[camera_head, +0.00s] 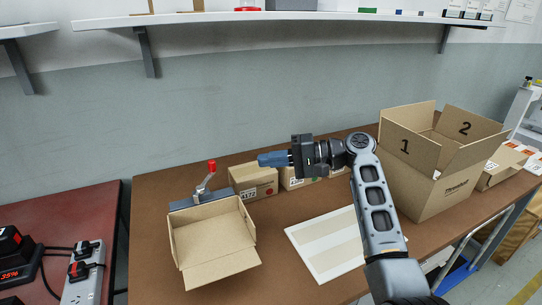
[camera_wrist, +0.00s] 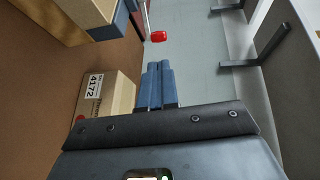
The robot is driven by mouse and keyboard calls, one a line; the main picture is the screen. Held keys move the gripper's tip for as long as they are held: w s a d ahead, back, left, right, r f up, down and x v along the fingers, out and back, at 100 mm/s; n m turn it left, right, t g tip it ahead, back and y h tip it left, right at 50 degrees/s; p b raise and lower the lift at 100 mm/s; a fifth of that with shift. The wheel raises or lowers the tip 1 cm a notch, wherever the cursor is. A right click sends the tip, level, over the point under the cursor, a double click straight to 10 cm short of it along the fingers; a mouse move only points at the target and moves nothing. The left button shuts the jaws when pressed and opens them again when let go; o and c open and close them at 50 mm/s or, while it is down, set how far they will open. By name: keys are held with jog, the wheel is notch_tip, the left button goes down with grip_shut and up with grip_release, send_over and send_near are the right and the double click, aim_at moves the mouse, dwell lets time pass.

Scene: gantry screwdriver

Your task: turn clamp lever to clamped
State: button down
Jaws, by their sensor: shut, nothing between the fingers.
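The clamp lever (camera_head: 206,181) is a grey metal arm with a red knob at its top, standing tilted up from a dark clamp body (camera_head: 184,204) behind an open cardboard box (camera_head: 214,238). In the wrist view the red knob (camera_wrist: 158,36) shows just beyond my fingertips, with part of the lever's rod beside it. My gripper (camera_head: 262,160) points left, to the right of the knob and slightly higher in the picture. Its blue fingers (camera_wrist: 157,66) are together and empty, apart from the knob.
A small closed carton (camera_head: 254,181) sits below my fingers and shows in the wrist view (camera_wrist: 122,92). A large open box (camera_head: 430,170) marked 1 and 2 stands right. A white striped sheet (camera_head: 325,245) lies on the brown table. A shelf (camera_head: 280,18) runs along the wall above.

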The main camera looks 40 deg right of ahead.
jog(key=x, duration=1)
jog(key=shift+w+a, duration=0.15)
jog(key=shift+a, duration=0.05)
jog(key=shift+w+a+n+g+y+b, duration=0.45)
jog(key=shift+w+n+g+b, duration=0.1)
jog(key=shift+w+b, duration=0.25)
jog(key=shift+w+a+n+g+y+b, duration=0.45)
jog(key=shift+w+g+b, duration=0.2)
jog(key=shift+w, duration=0.15)
jog(key=shift+w+a+n+g+y+b, duration=0.4)
jog(key=shift+w+n+g+b, duration=0.1)
jog(key=shift+w+b, duration=0.3)
jog(key=shift+w+a, duration=0.1)
jog(key=shift+a, duration=0.1)
